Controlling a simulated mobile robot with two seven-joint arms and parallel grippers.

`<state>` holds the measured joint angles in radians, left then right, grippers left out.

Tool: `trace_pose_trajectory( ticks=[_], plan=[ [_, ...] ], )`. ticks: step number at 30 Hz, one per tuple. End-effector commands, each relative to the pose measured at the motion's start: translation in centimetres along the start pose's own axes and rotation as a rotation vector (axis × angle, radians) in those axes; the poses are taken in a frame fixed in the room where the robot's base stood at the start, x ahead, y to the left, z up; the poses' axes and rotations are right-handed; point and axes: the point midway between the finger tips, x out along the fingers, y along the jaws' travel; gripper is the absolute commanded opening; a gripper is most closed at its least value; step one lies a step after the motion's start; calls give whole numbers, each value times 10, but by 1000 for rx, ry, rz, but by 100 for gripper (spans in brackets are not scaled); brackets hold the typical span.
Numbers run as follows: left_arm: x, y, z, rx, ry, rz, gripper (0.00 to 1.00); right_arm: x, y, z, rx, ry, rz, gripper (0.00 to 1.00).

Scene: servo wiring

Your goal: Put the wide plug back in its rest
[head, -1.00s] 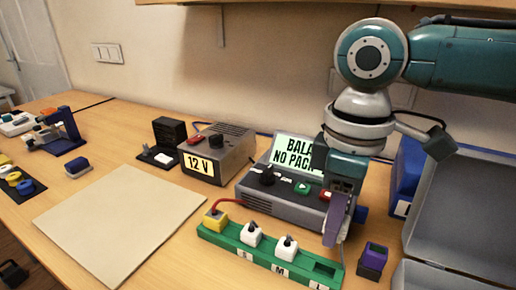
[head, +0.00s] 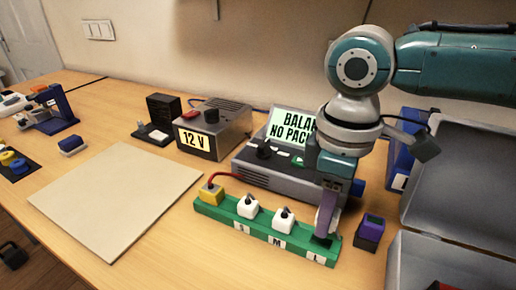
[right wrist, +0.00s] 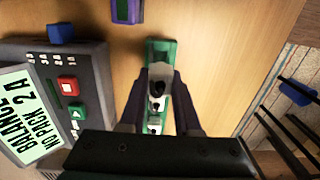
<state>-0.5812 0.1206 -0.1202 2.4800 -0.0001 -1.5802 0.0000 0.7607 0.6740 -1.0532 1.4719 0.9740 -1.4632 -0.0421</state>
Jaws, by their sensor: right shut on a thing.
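The green rest (head: 265,235) is a long strip on the table with marked places, among them S, M and L. A yellow plug (head: 211,193) and two white plugs (head: 247,207) (head: 283,220) stand in its other places. My right gripper (head: 325,228) points down at the L end of the rest. It is shut on a pale plug, the wide plug, mostly hidden by the fingers in the head view. The right wrist view shows the gripper (right wrist: 159,88) over the rest (right wrist: 160,50). I cannot tell how deep the plug sits. My left gripper is not in view.
A grey balance charger (head: 265,165) stands just behind the rest, with a 12 V supply (head: 213,135) to its left. A small dark block with a purple top (head: 370,232) stands close right of the rest. An open grey case (head: 465,190) is at right. A bare pale board (head: 115,200) lies at left.

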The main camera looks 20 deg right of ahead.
Motion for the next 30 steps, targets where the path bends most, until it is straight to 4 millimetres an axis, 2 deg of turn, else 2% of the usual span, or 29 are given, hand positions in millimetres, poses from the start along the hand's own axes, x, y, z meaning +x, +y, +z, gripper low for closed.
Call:
trace_pose_trajectory(
  ticks=[3, 9, 30],
  plan=[
    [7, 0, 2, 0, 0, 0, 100, 11, 0, 0, 1, -1, -1, 0],
    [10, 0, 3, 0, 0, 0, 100, 17, 0, 0, 1, -1, -1, 0],
    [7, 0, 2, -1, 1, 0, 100, 16, 0, 0, 1, -1, -1, 0]
  ],
)
